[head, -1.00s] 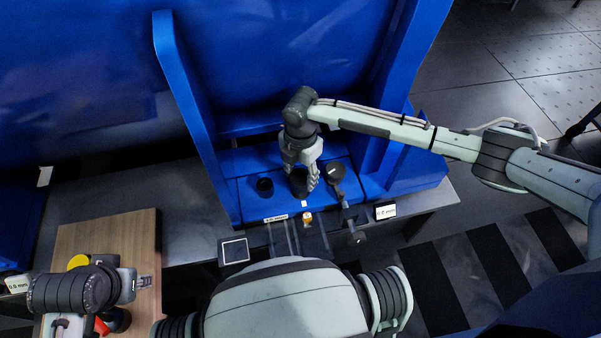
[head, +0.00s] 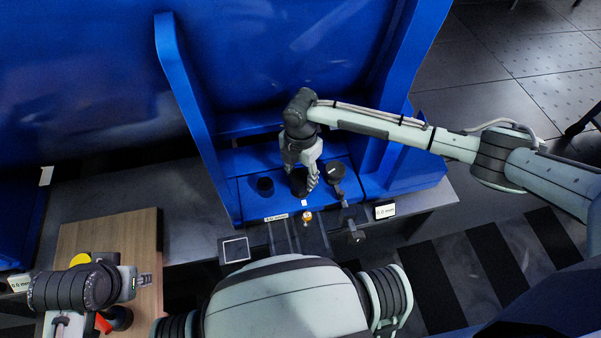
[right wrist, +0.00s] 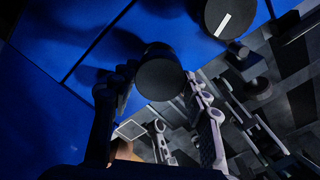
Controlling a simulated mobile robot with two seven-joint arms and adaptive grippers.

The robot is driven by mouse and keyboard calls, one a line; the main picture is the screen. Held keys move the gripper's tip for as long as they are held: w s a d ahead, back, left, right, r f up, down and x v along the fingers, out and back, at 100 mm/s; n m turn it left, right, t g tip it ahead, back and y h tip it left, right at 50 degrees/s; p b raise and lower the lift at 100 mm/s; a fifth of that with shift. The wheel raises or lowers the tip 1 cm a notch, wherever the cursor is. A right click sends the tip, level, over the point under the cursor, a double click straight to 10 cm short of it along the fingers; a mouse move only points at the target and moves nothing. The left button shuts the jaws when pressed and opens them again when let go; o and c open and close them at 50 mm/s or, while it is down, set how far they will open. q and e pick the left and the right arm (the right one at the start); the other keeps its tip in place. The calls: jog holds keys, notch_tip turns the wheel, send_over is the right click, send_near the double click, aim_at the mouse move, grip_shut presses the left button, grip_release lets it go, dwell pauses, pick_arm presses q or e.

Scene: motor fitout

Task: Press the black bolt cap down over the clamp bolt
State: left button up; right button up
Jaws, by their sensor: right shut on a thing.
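My right gripper (head: 306,180) points down over the blue fixture in the head view. It is shut on a black cylinder, which I take to be the bolt cap (head: 299,184). In the right wrist view the cap's round dark end (right wrist: 160,80) shows between the two fingers. I see no clamp bolt; it may be hidden by the cap or the gripper. I cannot tell whether the cap touches anything below. My left gripper (head: 145,281) is over the wooden board at the lower left, and its jaw gap is too small to judge.
Blue upright walls (head: 190,110) flank the fixture. A wooden board (head: 125,232) bears a yellow disc (head: 79,260). A white-framed plate (head: 235,250) lies in front.

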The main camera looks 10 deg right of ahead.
aim_at(300, 177)
jog(key=shift+f+b, duration=0.85)
jog(key=shift+f, duration=1.05)
jog(key=o, duration=1)
notch_tip(300, 177, up, 8)
jog(key=shift+f, duration=0.2)
